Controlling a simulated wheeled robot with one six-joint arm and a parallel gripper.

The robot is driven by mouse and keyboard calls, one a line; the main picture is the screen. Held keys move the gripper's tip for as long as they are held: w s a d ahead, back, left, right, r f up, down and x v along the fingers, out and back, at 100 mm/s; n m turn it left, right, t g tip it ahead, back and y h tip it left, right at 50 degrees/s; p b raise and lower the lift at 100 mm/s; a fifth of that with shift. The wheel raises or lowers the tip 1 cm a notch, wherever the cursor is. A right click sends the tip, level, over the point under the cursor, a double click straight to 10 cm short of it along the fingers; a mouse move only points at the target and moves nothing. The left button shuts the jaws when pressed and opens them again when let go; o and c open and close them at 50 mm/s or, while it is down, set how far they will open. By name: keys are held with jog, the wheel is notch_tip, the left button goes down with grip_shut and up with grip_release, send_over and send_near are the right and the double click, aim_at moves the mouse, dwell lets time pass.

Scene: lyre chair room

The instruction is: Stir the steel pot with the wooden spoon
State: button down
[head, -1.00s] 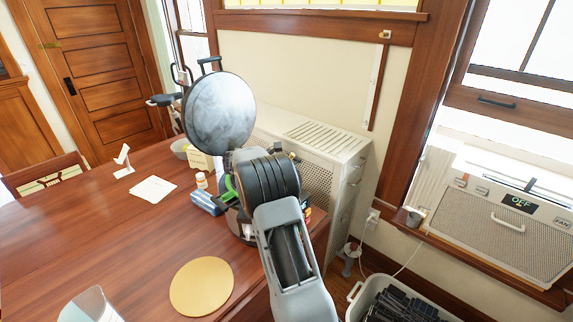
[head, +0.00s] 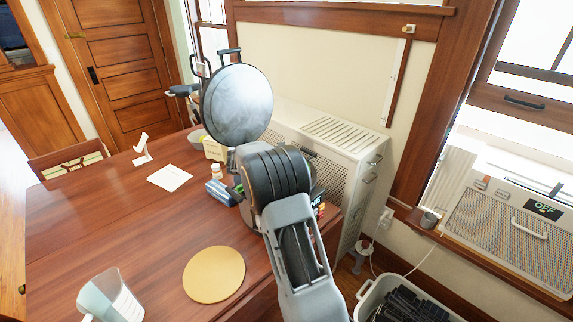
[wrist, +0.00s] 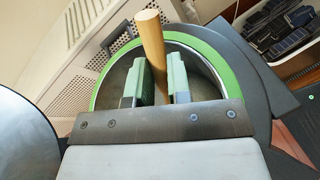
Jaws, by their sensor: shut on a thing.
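My gripper (wrist: 158,85) is shut on the wooden spoon (wrist: 150,40), whose pale round handle rises between the two green fingers in the wrist view. The handle stands nearly upright, slightly tilted. The spoon's lower end is hidden by the fingers and the gripper body. Behind and around the fingers is a round, dark grey vessel with a bright green rim (wrist: 212,58), which I take to be the steel pot. The handle shows over its opening; whether the spoon touches the inside cannot be seen. In the head view my arm hides the spoon and most of the pot.
The wooden table (head: 110,225) holds a round yellow mat (head: 214,274), a clear jug (head: 110,298), white papers (head: 169,177) and small items near my arm. A perforated radiator cover (head: 335,150) stands behind. A bin of dark items (head: 400,305) is at lower right.

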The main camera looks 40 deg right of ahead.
jog(key=s+d+r+p, duration=0.3)
jog(key=d+r+p, duration=0.1)
jog(key=r, duration=0.4)
jog(key=s+d+r+p, duration=0.4)
jog(key=r+p, duration=0.2)
jog(key=r, duration=0.2)
jog(key=shift+d, duration=0.15)
dwell(0.8)
jog(key=shift+s+r, duration=0.1)
dwell(0.5)
notch_tip(320, 180, up, 5)
jog(key=shift+p, duration=1.25)
